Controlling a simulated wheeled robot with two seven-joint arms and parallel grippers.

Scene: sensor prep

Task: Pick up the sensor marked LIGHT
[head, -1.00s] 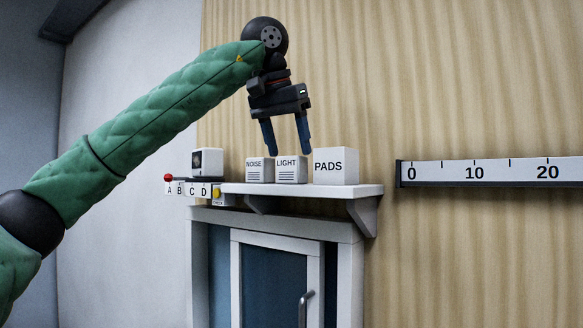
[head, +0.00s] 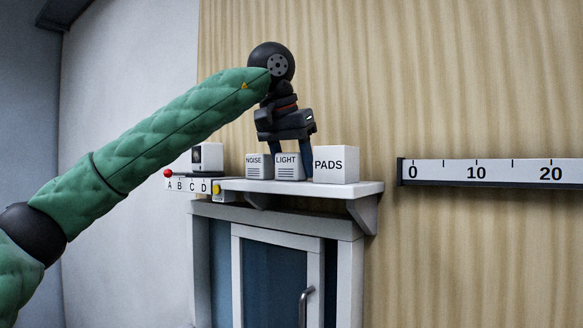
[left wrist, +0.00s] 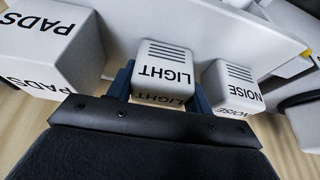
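The LIGHT sensor (head: 288,168) is a small white box with a grille of dark lines, standing on the shelf between the NOISE box and the PADS box. It also shows in the left wrist view (left wrist: 163,72). My left gripper (head: 293,153) points down from above it. Its blue fingers sit one on each side of the LIGHT box, at about the same spread as before, so it looks open. In the left wrist view the fingers (left wrist: 160,88) flank the box closely; whether they touch it is hard to tell. My right gripper is not in view.
The white NOISE box (head: 258,166) and larger PADS box (head: 335,165) stand close on either side. The shelf (head: 330,187) is narrow, above a blue cabinet door (head: 270,270). A lettered A-B-C-D panel (head: 188,186) is at the left, a ruler strip (head: 490,172) at the right.

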